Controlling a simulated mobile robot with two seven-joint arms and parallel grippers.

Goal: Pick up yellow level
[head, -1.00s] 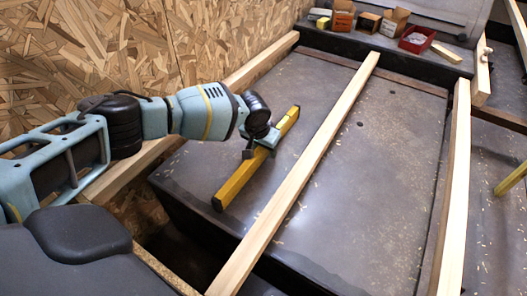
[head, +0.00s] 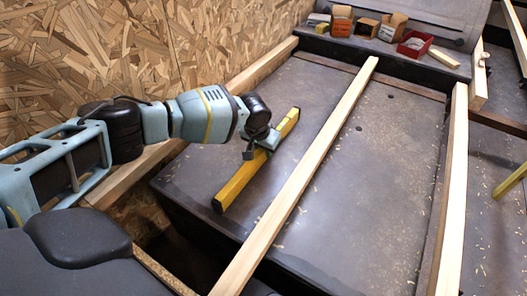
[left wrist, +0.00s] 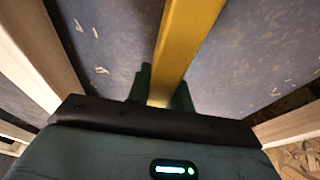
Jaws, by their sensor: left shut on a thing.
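The yellow level (head: 241,179) is a long bar on the dark grey panel in the head view, slanting from lower left to upper right. My left gripper (head: 262,145) is over its middle and shut on it. In the left wrist view the level (left wrist: 185,38) runs between the two dark green fingers (left wrist: 162,88). The head view does not show clearly whether the level touches the panel along its length. My right gripper is not in view.
A wooden batten (head: 300,185) lies just right of the level. Another runs along the chipboard wall (head: 110,50). A red tray (head: 414,43) and several small boxes (head: 392,27) stand on the far ledge.

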